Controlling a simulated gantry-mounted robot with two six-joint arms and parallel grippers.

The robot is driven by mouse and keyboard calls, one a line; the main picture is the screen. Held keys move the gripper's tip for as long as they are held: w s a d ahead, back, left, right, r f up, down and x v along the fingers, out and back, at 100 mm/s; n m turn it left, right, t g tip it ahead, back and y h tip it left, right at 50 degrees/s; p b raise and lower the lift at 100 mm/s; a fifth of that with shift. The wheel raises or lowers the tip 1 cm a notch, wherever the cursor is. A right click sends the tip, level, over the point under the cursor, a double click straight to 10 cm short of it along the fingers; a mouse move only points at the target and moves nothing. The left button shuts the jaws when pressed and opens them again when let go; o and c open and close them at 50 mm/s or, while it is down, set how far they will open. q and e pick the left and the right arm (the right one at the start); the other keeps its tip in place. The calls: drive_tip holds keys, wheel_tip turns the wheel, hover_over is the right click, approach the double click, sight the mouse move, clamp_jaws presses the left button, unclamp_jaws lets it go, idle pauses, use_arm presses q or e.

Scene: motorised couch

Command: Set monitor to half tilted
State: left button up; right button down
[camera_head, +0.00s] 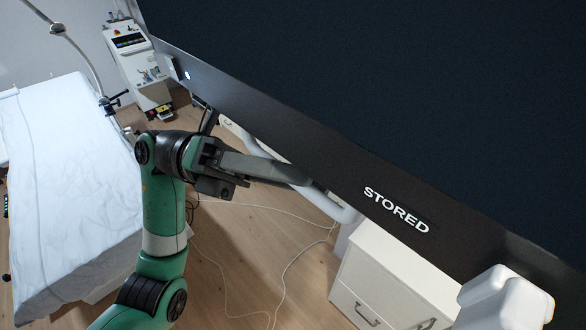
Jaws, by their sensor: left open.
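The monitor (400,90) is a large dark screen with a black frame that fills the upper right of the head view. Its lower bezel carries the white word "STORED", and a small white light shows near its left end. My left gripper (310,185) is open at the end of the green arm, close to the lower edge of the monitor. Its fingertips are partly hidden, so I cannot tell whether they touch the bezel. My right gripper is not in view.
A couch with a white sheet (70,180) stands at the left. A medical device (138,65) stands behind it. A white drawer cabinet (385,285) is below the monitor. Cables lie on the wooden floor (240,245). A white object (505,300) fills the lower right corner.

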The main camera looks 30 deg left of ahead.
use_arm(q)
clamp_jaws()
idle(1.3)
